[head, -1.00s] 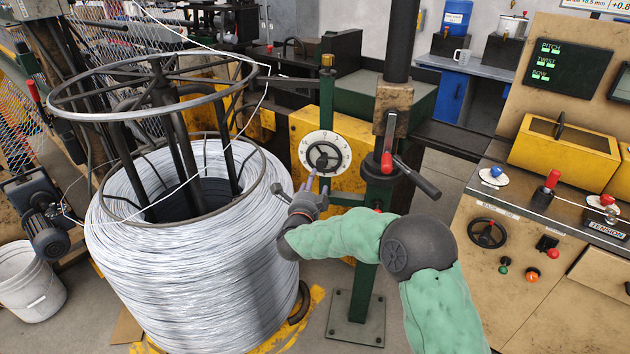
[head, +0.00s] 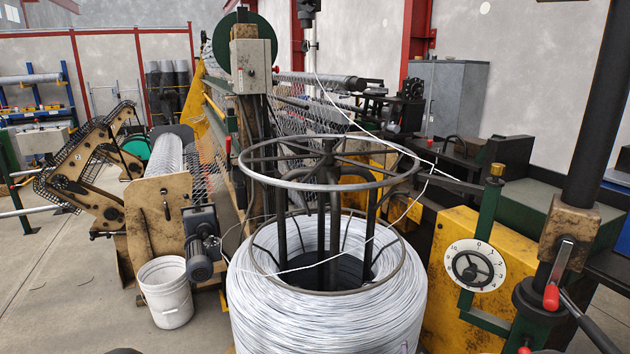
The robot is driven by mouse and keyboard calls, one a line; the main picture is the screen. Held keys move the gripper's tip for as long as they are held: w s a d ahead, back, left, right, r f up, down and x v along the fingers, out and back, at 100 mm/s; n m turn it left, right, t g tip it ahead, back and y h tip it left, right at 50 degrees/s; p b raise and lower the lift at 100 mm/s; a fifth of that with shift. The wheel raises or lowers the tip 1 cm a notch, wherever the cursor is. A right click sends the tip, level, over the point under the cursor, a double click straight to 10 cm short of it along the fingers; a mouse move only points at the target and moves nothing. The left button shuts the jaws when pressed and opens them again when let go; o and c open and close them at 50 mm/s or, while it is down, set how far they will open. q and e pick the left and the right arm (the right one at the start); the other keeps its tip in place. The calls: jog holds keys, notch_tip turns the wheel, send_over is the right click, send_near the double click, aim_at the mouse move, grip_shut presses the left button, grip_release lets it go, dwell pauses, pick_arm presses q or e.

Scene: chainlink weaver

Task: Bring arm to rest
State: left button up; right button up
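Neither of my grippers shows in the head view, and no green arm sleeve is in sight. The white numbered dial (head: 475,266) with its black knob sits on the yellow machine housing (head: 446,238) at the right, with nothing touching it. The large coil of silvery wire (head: 325,318) stands at the bottom centre around a dark metal reel frame (head: 330,165). A small dark shape (head: 122,351) only just shows at the bottom edge, left of the coil; I cannot tell what it is.
A white bucket (head: 165,292) and a motor (head: 199,258) are left of the coil. A wire strand runs over the reel. Open concrete floor (head: 55,285) lies at the far left.

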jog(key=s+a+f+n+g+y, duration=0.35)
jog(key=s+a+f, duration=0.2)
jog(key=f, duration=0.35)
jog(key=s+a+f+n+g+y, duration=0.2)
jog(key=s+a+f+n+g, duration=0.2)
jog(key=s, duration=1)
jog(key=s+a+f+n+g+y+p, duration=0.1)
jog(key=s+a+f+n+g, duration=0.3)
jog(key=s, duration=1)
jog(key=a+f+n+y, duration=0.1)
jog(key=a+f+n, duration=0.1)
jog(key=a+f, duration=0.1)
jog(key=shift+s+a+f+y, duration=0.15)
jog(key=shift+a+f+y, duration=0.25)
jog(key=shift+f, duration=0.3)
